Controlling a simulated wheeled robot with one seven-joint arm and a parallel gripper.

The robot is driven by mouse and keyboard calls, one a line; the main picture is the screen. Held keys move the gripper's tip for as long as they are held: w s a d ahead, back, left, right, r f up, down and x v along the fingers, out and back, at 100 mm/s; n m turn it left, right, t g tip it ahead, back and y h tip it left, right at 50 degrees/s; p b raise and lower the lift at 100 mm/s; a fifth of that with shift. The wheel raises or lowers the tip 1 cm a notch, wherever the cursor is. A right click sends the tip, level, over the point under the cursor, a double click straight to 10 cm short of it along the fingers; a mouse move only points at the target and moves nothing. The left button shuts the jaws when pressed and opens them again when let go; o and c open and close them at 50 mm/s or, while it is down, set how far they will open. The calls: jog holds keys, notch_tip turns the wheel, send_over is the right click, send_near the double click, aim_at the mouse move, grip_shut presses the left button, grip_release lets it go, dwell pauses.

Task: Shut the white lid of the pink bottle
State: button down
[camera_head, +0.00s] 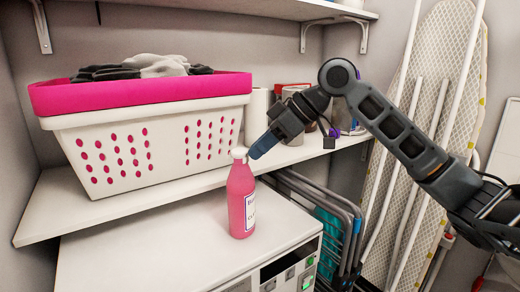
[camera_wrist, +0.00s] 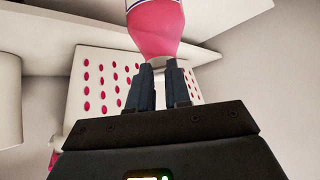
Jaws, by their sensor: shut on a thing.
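The pink bottle (camera_head: 241,200) stands upright on the white dryer top, its label facing forward. It also shows in the wrist view (camera_wrist: 155,30), upside down and narrowing towards my fingers. Its white lid (camera_head: 238,153) is at the top of the neck; I cannot tell whether it is fully closed. My gripper (camera_head: 256,150) reaches in from the right, its fingers against the lid. In the wrist view my gripper (camera_wrist: 161,80) has its two fingers close together at the bottle's top end, shut on the lid, which they mostly hide.
A white laundry basket (camera_head: 165,150) with a pink rim stands on the shelf behind the bottle. Folded chairs (camera_head: 325,215) and an ironing board (camera_head: 430,100) stand to the right. The dryer top (camera_head: 150,250) left of the bottle is clear.

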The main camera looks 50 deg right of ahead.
jog(key=c, duration=1)
grip_release()
jog(key=shift+c, duration=0.2)
jog(key=shift+r, duration=0.1)
jog(key=v, duration=0.7)
jog(key=shift+s+d+r, duration=0.15)
jog(key=shift+s+d, duration=0.05)
jog(key=shift+s, duration=0.05)
